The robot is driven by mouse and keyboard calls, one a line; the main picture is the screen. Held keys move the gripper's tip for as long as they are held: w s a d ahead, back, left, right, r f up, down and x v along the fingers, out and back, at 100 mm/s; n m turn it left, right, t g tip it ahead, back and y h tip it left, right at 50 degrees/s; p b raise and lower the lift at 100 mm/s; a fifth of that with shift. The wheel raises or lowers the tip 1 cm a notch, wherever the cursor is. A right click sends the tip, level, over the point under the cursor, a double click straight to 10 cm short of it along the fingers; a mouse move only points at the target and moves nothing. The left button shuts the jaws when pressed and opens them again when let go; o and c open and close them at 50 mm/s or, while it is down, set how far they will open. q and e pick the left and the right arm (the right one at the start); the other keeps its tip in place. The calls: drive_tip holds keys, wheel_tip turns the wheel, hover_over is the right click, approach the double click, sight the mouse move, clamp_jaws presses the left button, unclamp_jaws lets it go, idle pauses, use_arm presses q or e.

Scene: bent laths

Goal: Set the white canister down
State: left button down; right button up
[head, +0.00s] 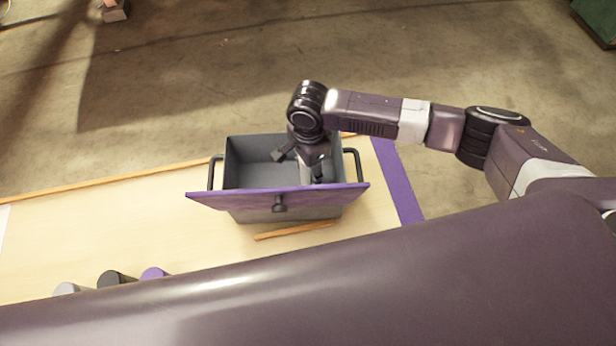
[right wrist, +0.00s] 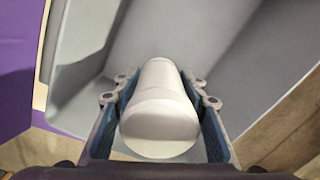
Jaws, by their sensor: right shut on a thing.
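The white canister (right wrist: 160,112) is between the two fingers of my right gripper (right wrist: 160,98) in the right wrist view. In the head view, my right gripper (head: 300,166) reaches down into a grey open box (head: 248,160) with a purple front panel, and is shut on the canister (head: 306,173). The canister is partly hidden by the gripper. Grey box walls show beyond the canister in the right wrist view; I cannot tell whether it touches the box floor. My left gripper is not in view.
The box stands on a pale wooden table (head: 150,220), with black handles at its sides and a dark knob (head: 279,203) in front. A brown lath (head: 295,230) lies before it. Grey (head: 67,288), black (head: 112,278) and purple (head: 153,273) cylinders stand lower left. A purple strip (head: 398,185) is at right.

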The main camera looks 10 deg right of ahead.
sight(308, 181)
drive_tip(key=shift+f, duration=2.6)
drive_tip(key=shift+f, duration=0.15)
drive_tip(key=o, duration=1.4)
drive_tip(key=shift+c, duration=0.2)
wheel_tip(308, 181, up, 12)
drive_tip(key=shift+r+b, duration=0.2)
drive_tip(key=shift+b, duration=0.25)
